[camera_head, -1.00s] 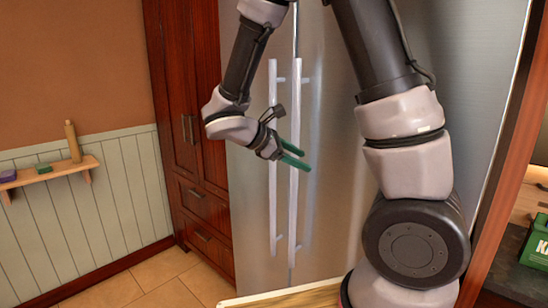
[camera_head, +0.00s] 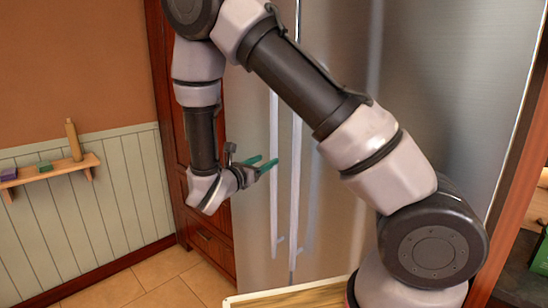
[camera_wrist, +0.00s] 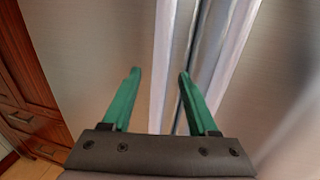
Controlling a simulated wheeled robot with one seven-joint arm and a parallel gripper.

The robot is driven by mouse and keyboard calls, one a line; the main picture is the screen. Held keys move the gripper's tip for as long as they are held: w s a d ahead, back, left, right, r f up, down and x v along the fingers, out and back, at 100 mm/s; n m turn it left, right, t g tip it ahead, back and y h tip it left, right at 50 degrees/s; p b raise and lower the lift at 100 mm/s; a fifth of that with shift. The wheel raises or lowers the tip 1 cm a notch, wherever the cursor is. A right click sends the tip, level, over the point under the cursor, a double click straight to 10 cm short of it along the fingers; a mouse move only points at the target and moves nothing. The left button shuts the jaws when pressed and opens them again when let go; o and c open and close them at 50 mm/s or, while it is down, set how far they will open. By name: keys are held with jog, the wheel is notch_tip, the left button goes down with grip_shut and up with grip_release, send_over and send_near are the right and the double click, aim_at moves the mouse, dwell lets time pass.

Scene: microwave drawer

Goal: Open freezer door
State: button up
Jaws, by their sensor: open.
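A tall steel fridge-freezer (camera_head: 345,215) has two closed doors side by side; which one is the freezer is not marked. Its left handle (camera_head: 274,205) and right handle (camera_head: 295,200) are long, pale vertical bars by the centre seam. My gripper (camera_head: 268,160) is open and empty at about mid-height of the left handle. In the wrist view, the left handle (camera_wrist: 162,60) shows between the green fingertips (camera_wrist: 160,73), and the right handle (camera_wrist: 235,50) lies to the right of them. I cannot tell whether the left handle is within the jaws or just beyond them.
A dark red wooden cabinet (camera_head: 206,215) stands against the fridge's left side. A small wall shelf (camera_head: 50,172) is farther left. A pale-edged wooden surface (camera_head: 290,297) is at the bottom front. A green box (camera_head: 540,255) is at the right edge.

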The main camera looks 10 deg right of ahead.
aim_at(272, 157)
jog(key=shift+x, duration=2.8)
grip_shut()
